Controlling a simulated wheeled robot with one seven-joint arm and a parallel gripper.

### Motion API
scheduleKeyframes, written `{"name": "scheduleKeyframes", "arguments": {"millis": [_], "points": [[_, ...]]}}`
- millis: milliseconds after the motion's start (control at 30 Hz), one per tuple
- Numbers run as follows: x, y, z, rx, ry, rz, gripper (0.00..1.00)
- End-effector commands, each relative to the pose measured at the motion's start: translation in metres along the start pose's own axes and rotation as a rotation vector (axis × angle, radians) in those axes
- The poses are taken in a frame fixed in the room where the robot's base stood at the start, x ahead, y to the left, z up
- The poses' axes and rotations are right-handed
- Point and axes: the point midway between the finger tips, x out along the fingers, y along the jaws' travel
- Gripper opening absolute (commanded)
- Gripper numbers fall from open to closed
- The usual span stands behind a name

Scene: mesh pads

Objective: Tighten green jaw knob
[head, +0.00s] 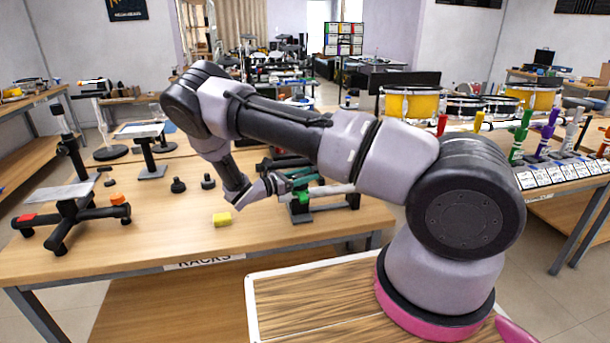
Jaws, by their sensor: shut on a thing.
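A small clamp device with green jaws (301,196) stands on the wooden table, right of the table's middle. It has a dark base and a pale bar running to the right. My gripper (277,184) reaches down to its left side. The fingers are shut at a small green part, which I take to be the green jaw knob (286,175). The knob is small in the head view and partly hidden by the fingers. My forearm passes above the device. I cannot tell how far the knob is turned.
A black stand with red and orange feet (72,207) is at the left. A side table (560,185) holds drums and coloured clamps.

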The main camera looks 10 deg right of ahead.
Motion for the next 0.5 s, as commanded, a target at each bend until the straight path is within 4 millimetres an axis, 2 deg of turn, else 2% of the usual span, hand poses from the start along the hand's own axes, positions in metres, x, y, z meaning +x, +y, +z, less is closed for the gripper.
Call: {"name": "scheduleKeyframes", "arguments": {"millis": [500], "points": [[-0.003, -0.013, -0.001, 0.004, 0.001, -0.493, 0.0]]}}
